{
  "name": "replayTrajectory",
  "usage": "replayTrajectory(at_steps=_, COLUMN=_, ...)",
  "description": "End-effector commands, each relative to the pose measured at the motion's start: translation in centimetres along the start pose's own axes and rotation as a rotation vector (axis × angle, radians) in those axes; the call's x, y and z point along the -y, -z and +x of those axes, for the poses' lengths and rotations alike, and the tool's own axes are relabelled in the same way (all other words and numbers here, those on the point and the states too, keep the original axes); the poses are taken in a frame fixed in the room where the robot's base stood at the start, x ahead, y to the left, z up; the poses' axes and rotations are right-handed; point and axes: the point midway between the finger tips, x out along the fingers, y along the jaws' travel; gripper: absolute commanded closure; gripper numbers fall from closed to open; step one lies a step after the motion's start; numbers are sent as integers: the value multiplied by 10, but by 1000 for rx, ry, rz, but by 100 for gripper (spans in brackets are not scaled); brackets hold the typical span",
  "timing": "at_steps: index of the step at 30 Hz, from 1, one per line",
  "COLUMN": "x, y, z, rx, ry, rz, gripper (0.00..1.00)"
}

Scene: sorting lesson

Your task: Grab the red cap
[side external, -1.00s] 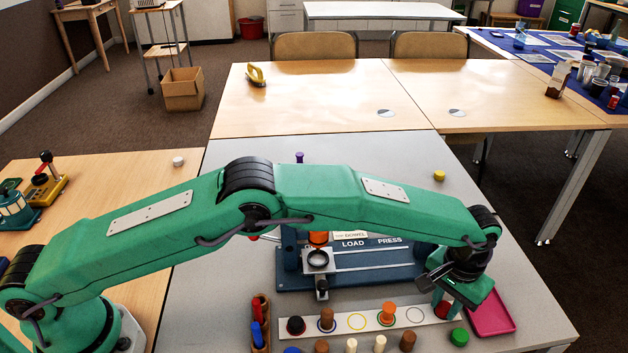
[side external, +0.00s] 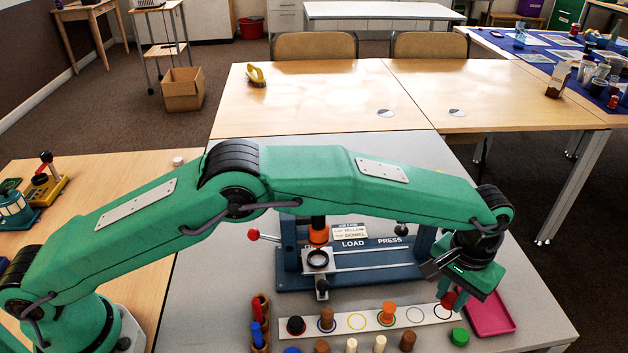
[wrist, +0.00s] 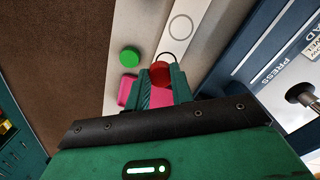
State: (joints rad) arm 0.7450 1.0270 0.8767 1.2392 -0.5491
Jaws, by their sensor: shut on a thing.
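The red cap (side external: 449,299) is between the fingers of my gripper (side external: 452,294), at the right end of the white strip. The wrist view also shows the red cap (wrist: 160,73), round and held at the tips of my gripper (wrist: 161,80). My gripper is shut on it. In the side view the cap appears raised a little above the black ring (side external: 443,311) at the strip's end. Its underside is hidden.
A green cap (side external: 459,337) lies just right of the strip, with a pink tray (side external: 492,314) behind it. The white strip (side external: 338,323) carries rings and several pieces. The blue load press (side external: 350,262) stands behind. Several loose pieces lie in front.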

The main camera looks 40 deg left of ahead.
Motion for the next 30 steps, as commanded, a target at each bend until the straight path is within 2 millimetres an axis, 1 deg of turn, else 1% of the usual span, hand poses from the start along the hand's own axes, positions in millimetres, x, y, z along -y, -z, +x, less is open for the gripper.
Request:
replayTrajectory(at_steps=9, x=-25, y=-45, z=-32, rx=-2, ry=-2, rz=4, gripper=98)
replayTrajectory(at_steps=15, x=-39, y=-71, z=-49, rx=-2, ry=-1, rz=3, gripper=98)
replayTrajectory(at_steps=21, x=-47, y=-86, z=-59, rx=-1, ry=-1, rz=2, gripper=98)
replayTrajectory(at_steps=30, x=-49, y=-90, z=-62, rx=-1, ry=-1, rz=0, gripper=98)
